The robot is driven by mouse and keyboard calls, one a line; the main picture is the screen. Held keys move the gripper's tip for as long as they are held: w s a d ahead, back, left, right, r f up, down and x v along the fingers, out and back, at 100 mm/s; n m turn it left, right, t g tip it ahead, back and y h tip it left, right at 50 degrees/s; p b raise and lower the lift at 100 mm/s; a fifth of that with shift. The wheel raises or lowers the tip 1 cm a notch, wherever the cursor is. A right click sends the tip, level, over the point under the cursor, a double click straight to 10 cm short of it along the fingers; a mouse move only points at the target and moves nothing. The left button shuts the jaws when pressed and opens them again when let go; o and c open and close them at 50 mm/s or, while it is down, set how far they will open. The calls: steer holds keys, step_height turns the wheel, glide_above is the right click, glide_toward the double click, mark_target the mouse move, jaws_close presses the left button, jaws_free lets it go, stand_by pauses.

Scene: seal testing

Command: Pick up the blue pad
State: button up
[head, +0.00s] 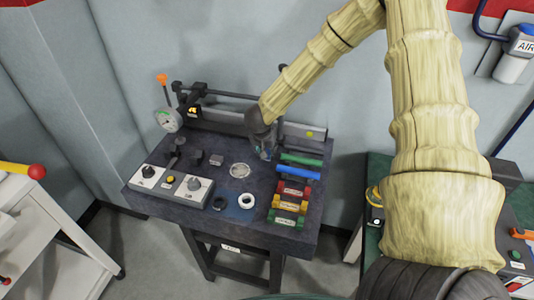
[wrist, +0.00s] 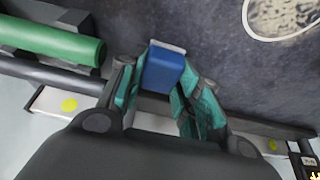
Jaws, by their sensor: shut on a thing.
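The blue pad (wrist: 164,70) is a small blue block with a pale grey edge, seen in the wrist view between the teal fingers of my gripper (wrist: 158,84). The fingers are shut on it from both sides. In the head view my gripper (head: 264,150) is at the back of the dark bench, left of the green bar. The pad is mostly hidden there by the fingers and wrist. I cannot tell whether it touches the bench top.
Beside my gripper lie a green bar (head: 301,159), a blue bar (head: 298,172) and red and yellow-handled pieces. A rail (head: 225,124) runs along the back. A round clear disc (head: 240,170), rings and switch boxes (head: 148,178) stand on the bench (head: 262,226).

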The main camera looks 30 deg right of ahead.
steer(key=shift+r+b, duration=0.6)
steer(key=shift+r, duration=1.25)
steer(key=s+a+b, duration=0.1)
steer(key=s+a, duration=0.1)
steer(key=s, duration=0.2)
steer(key=s+a+r+b, duration=0.1)
steer(key=s+a, duration=0.1)
steer(key=s, duration=0.3)
steer(key=s+a+b, duration=0.2)
steer(key=s+a, duration=0.1)
steer(key=s, duration=0.2)
steer(key=shift+s+a+r, duration=0.1)
steer(key=shift+s+r, duration=0.05)
steer(key=shift+r, duration=0.05)
steer(key=shift+o, duration=1.4)
steer(key=shift+c, duration=0.5)
